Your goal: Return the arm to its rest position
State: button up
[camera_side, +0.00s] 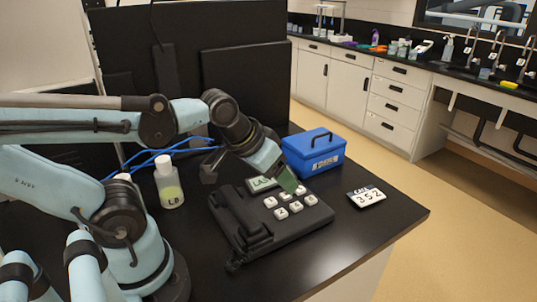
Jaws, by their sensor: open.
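My gripper (288,181) is at the end of my light-blue arm, which reaches in from the left. It points down over the far part of a black desk phone (250,238) and partly covers a small light label on it. The gap between the fingers is hard to see, and nothing shows held in them. I cannot tell whether the fingertips touch the phone. The phone has several white square keys (283,214) and its handset (245,221) lies along its left side.
A blue box (315,157) with a black handle stands behind the phone. A white-capped bottle (168,184) stands left, near blue cables (160,152). The black table (370,235) is clear at the front right. Dark panels stand behind.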

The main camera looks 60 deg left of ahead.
jog(key=shift+w+d+m+t, duration=0.25)
jog(key=shift+d+m+t, duration=0.15)
jog(key=shift+m, duration=0.4)
dwell(0.8)
